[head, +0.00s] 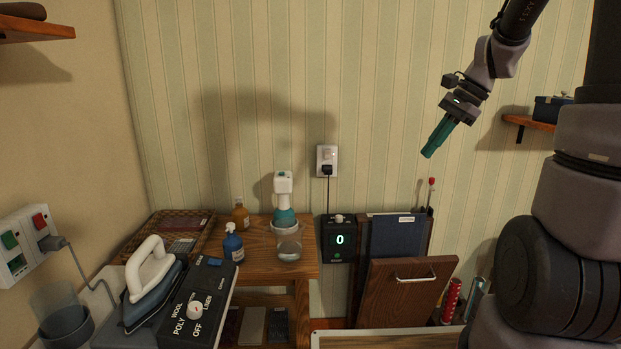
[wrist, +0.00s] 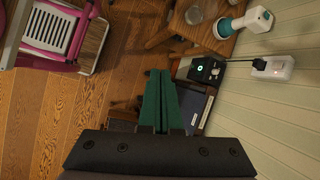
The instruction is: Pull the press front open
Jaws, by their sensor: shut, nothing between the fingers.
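The press stands against the striped wall, right of the wooden table. Its brown wooden front (head: 384,306) has a pale metal bar handle (head: 416,279). The front's top edge leans out from the back frame, leaving a gap. A navy panel with a white label (head: 397,238) shows behind it. My gripper (head: 428,153) is high above the press, apart from it, with its teal fingers closed, empty and angled down-left. In the wrist view the fingers (wrist: 160,74) cover part of the press; the navy panel (wrist: 196,107) shows beside them, and I cannot make out the handle.
A black control box (head: 339,240) showing 0 sits left of the press, its cord running to a wall outlet (head: 327,160). The wooden table (head: 262,249) holds bottles and a white-and-teal device. A small shelf (head: 527,124) is right of my gripper.

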